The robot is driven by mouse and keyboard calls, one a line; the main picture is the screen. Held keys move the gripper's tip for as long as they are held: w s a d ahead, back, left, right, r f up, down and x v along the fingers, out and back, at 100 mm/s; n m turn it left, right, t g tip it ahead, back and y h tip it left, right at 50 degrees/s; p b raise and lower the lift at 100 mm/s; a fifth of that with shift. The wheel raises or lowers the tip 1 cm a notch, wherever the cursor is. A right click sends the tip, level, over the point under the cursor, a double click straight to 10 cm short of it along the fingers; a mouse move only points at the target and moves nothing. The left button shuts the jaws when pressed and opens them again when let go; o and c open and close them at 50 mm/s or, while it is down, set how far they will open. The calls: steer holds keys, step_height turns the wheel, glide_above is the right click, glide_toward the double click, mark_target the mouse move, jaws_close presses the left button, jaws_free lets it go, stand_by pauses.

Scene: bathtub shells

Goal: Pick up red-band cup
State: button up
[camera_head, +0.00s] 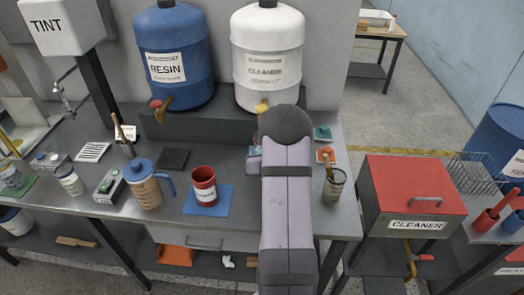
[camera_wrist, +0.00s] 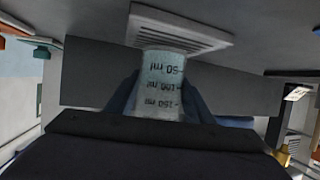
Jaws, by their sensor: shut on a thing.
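My gripper (camera_wrist: 160,100) is shut on a pale, translucent measuring cup (camera_wrist: 162,75) with ml marks, which appear upside down in the wrist view. The dark fingers sit on both sides of the cup. No red band shows on its visible part. In the head view my arm hides the cup and most of the gripper. A red cup or can (camera_head: 204,187) with a white band or label stands on a blue mat (camera_head: 222,205), left of my arm and apart from it.
A blue-lidded jug (camera_head: 143,187) stands left of the blue mat. A can with a brush (camera_head: 334,185) is right of my arm. RESIN (camera_head: 172,92) and CLEANER (camera_head: 266,85) drums stand behind. A white slotted plate (camera_wrist: 185,25) lies just beyond the held cup.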

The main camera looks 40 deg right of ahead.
steer(key=shift+r, duration=0.6)
step_height(320, 180, up, 2)
steer(key=shift+r+p, duration=0.25)
steer(key=shift+p, duration=0.75)
steer(key=s+a, duration=0.2)
steer(key=s, duration=0.2)
steer(key=s+a, duration=0.2)
steer(key=s, duration=0.1)
steer(key=s+a, duration=0.3)
steer(key=s, duration=0.1)
steer(key=shift+s+f, duration=0.25)
steer(key=shift+s, duration=0.1)
steer(key=p, duration=0.1)
steer(key=s+p, duration=0.1)
steer(key=shift+s+a+p, duration=0.3)
steer(key=shift+a+p, duration=0.1)
steer(key=shift+s+a+f+p, duration=0.1)
steer(key=shift+s+a+p, duration=0.25)
steer(key=shift+s+p, duration=0.35)
steer(key=shift+s+a+f+p, duration=0.1)
steer(key=shift+s+a+p, duration=0.3)
steer(key=shift+p, duration=0.5)
steer(key=shift+r, duration=0.1)
